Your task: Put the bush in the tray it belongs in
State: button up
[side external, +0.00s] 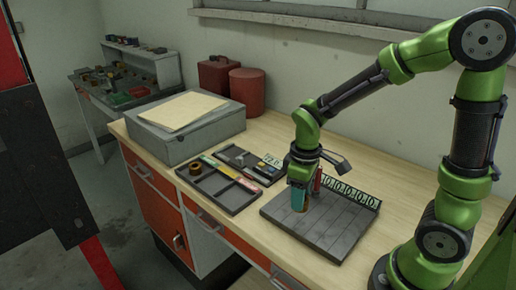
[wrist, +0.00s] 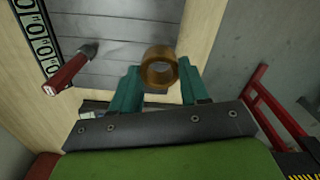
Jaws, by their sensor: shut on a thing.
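The bush is a short, brown, bronze-like ring (wrist: 160,68) in the wrist view. My gripper (wrist: 160,72) has its teal fingers on either side of it and is shut on it, with the bush's open bore facing the camera. In the side view my gripper (side external: 299,198) points down over the left part of a grey slatted board, and the bush is mostly hidden by the fingers. Left of the board lies a dark divided tray (side external: 228,207) with a dark ring-shaped part (side external: 195,168) in its far left. A second dark tray (side external: 233,152) lies behind it, holding small parts.
The grey board (side external: 325,232) has a numbered strip (side external: 350,192) along its back edge. A red part with a dark tip (wrist: 68,75) stands on the board near my gripper. A grey box (side external: 185,132) and red cans (side external: 247,88) stand farther back.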

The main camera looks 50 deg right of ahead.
jog(key=w+f, duration=0.1)
jog(key=w+a+f, duration=0.2)
jog(key=w, duration=0.1)
jog(key=shift+w+a, duration=0.1)
jog(key=w, duration=1)
jog(key=w+a+f, duration=0.1)
jog(key=w, duration=0.5)
jog(key=shift+w+f, duration=0.15)
jog(key=shift+w, duration=0.15)
jog(key=shift+s+f, duration=0.1)
jog(key=shift+f, duration=1.55)
jog(key=shift+f, duration=0.15)
jog(key=o, duration=1.2)
